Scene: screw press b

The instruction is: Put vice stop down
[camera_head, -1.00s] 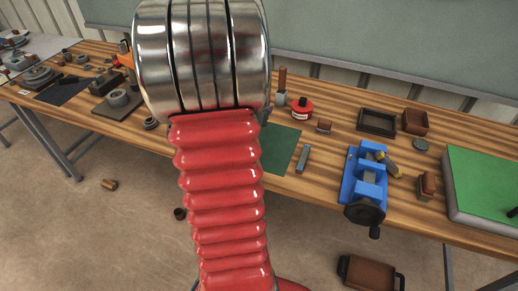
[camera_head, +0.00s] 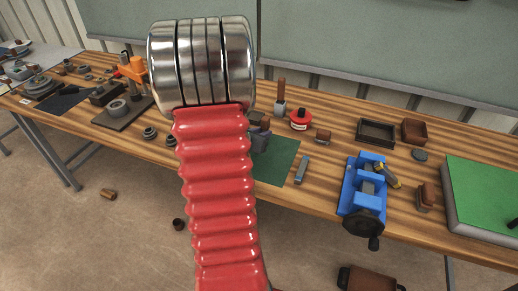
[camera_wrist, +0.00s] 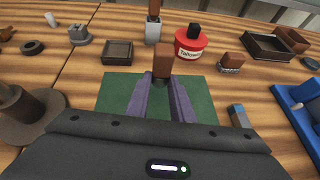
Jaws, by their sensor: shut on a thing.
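My gripper (camera_wrist: 161,84) is shut on a small block with a brown upper part (camera_wrist: 163,58) and a dark lower part, which I take for the vice stop. The block stands up between the purple-grey fingertips, over the far part of the green mat (camera_wrist: 118,92) in the wrist view. Whether its underside touches the mat is hidden. In the head view my gripper (camera_head: 261,138) shows partly behind my red arm, at the left part of the green mat (camera_head: 278,166).
A blue vice (camera_head: 365,190) stands to the right. A red tallow tin (camera_wrist: 191,43), a brown-topped block (camera_wrist: 231,61) and a dark tray (camera_wrist: 118,53) stand beyond the mat. A grey-blue bar (camera_wrist: 238,116) lies at its right edge. The mat's right part is clear.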

